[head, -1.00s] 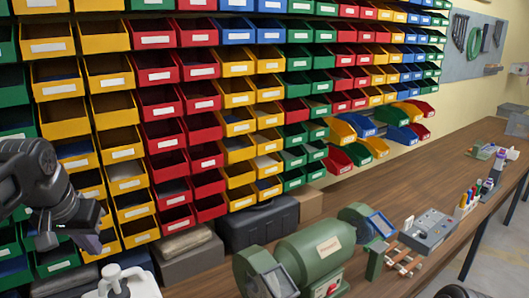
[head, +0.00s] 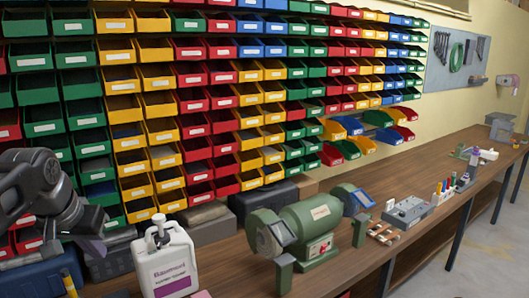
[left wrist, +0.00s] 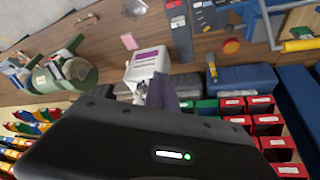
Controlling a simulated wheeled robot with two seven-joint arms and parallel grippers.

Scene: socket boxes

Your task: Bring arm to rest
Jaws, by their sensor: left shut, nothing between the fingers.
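My left arm comes in from the left edge of the head view, dark grey and bent. Its left gripper (head: 92,243) points down in front of the bin wall, left of a white jug (head: 167,262). The gripper is shut and empty. In the left wrist view its purple-grey fingers (left wrist: 161,92) sit close together, with the white jug (left wrist: 148,64) beyond them. My right gripper is not in view.
A wall of coloured bins (head: 190,100) fills the back. The wooden workbench (head: 350,258) carries a green bench grinder (head: 310,225), dark cases (head: 262,200) and small tools towards the right. Bare bench lies in front of the grinder.

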